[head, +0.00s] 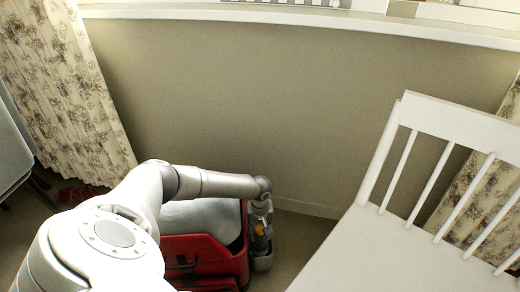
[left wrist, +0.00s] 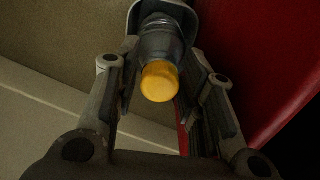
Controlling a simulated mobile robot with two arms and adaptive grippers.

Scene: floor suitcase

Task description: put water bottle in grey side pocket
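The water bottle (left wrist: 160,42) has a clear body and a yellow cap (left wrist: 160,82). In the left wrist view its cap end points toward my palm and its far end sits inside the rim of the grey side pocket (left wrist: 192,12). My left gripper (left wrist: 162,58) is open, with one finger on each side of the bottle and a narrow gap beside the cap. In the head view my left gripper (head: 261,212) is above the bottle (head: 260,230), and the grey pocket (head: 263,263) is on the red suitcase's right side. The bottle's lower part is hidden. My right gripper is not in view.
The open red suitcase (head: 218,255) stands on the floor with a grey item (head: 200,218) inside, partly behind my left arm. A white chair (head: 380,250) is at the right. The wall (head: 290,110) is close behind. A strip of floor (head: 300,235) between suitcase and chair is clear.

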